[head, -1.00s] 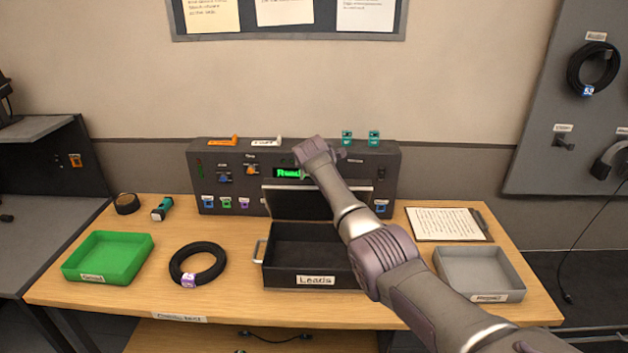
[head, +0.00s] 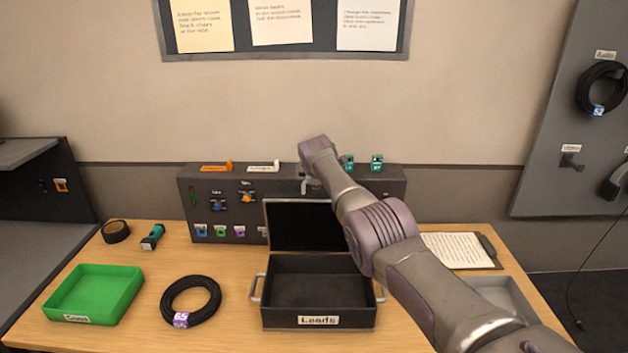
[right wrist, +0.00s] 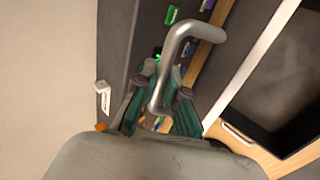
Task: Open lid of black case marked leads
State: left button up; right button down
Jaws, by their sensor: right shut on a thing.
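The black case (head: 318,320) with the "Leads" label stands on the table. Its lid (head: 297,226) is raised at the back, dark inner face showing, and the box inside looks empty. My right arm crosses in front of the lid's right part. My right gripper (head: 312,187) is at the lid's top edge, its fingers mostly hidden in the head view. In the right wrist view its teal-sided fingers (right wrist: 158,103) are shut on a bent silver handle (right wrist: 188,32). My left gripper is not in view.
A grey console (head: 225,190) stands close behind the lid. Left of the case are a coiled black cable (head: 172,290) and a green tray (head: 93,290). A clipboard (head: 458,250) and grey tray (head: 512,295) lie to the right, the tray partly behind my arm.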

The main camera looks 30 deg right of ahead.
jog(key=shift+f, duration=0.15)
dwell(0.3)
jog(key=c, duration=1.2)
grip_release()
jog(key=shift+d, duration=0.1)
jog(key=shift+s+r, duration=0.25)
jog(key=shift+r, duration=0.35)
jog(key=v, duration=1)
jog(key=shift+s+a+r, duration=0.25)
jog(key=shift+a, duration=0.05)
